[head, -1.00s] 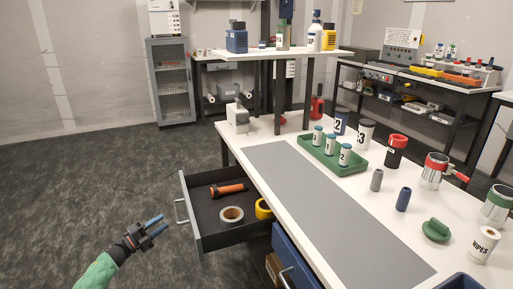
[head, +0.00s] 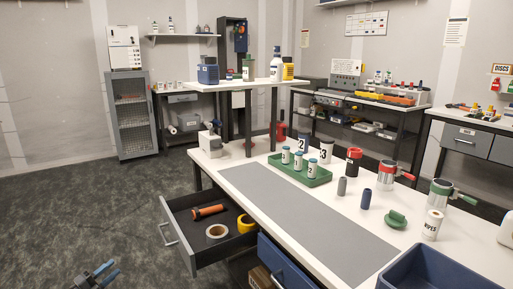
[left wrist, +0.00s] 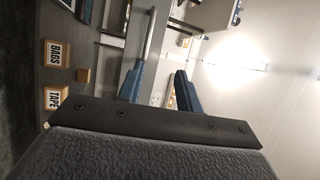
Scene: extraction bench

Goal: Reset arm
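My left gripper (head: 109,271) shows at the bottom left edge of the head view, low over the dark floor and to the left of the open drawer. Only its fingers and part of its body are in the picture. In the left wrist view its two blue fingers (left wrist: 160,78) stand apart with nothing between them, so it is open and empty. My right gripper is in neither view.
An open drawer (head: 186,249) juts out left of the white bench (head: 240,203), holding an orange-and-black tool (head: 208,211) and tape rolls (head: 217,231). A green tray (head: 315,182) with white containers stands on the bench. The floor at left is clear.

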